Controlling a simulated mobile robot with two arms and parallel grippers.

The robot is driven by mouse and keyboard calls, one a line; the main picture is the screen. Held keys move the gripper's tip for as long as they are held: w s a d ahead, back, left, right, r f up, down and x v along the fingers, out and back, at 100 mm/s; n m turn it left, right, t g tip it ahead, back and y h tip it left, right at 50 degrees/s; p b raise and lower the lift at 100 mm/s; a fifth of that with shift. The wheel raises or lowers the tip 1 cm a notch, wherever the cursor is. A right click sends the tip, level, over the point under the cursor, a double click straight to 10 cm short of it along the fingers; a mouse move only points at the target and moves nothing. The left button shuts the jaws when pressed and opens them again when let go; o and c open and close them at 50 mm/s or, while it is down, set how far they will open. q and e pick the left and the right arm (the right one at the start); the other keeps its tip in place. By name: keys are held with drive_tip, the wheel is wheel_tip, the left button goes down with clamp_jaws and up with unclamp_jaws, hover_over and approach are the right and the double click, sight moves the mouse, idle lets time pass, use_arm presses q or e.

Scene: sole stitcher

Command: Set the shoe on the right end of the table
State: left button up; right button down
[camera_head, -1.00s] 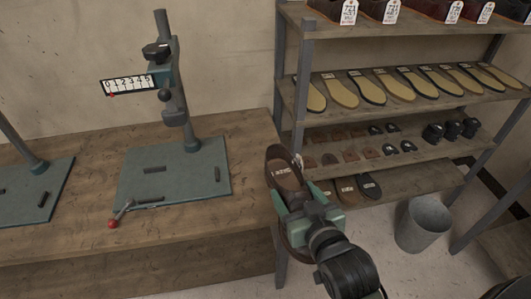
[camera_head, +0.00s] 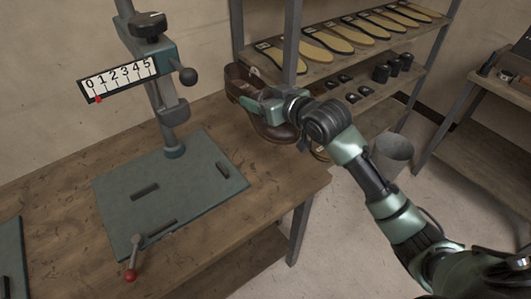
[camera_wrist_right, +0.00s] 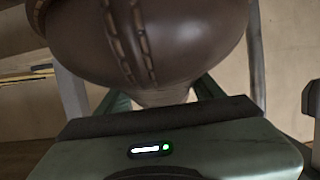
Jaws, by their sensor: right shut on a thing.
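The brown shoe (camera_head: 239,83) is held by my right gripper (camera_head: 262,103) at the right end of the wooden table (camera_head: 270,185). In the head view it overlaps the table's far right part; I cannot tell whether its sole touches the tabletop. In the right wrist view the shoe's rounded brown leather (camera_wrist_right: 185,35) with stitched seams fills the space between the fingers. The gripper hides the middle of the shoe. My left gripper is not in view.
A green-grey stitcher stand (camera_head: 195,185) with a number scale (camera_head: 118,78) stands on the table left of the shoe. A lever with a red knob (camera_head: 130,275) is at its front. A shelf rack (camera_head: 335,65) with soles is behind, and a grey bin (camera_head: 392,155) stands on the floor. The tabletop's front right is bare.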

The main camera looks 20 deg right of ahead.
drive_tip(key=w+d+r, duration=0.2)
drive_tip(key=shift+w+d+r+b, duration=0.1)
drive_tip(key=shift+w+d+b, duration=0.2)
drive_tip(key=shift+w+d, duration=0.1)
hover_over(268, 147)
wheel_tip(268, 147, down, 14)
wheel_tip(268, 147, down, 5)
drive_tip(key=shift+w+a+f, duration=0.1)
drive_tip(key=shift+f, duration=0.05)
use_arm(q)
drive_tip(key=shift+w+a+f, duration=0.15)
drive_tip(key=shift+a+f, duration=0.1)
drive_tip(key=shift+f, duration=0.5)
use_arm(e)
drive_tip(key=shift+c, duration=1.2)
unclamp_jaws()
drive_tip(key=shift+f, duration=0.1)
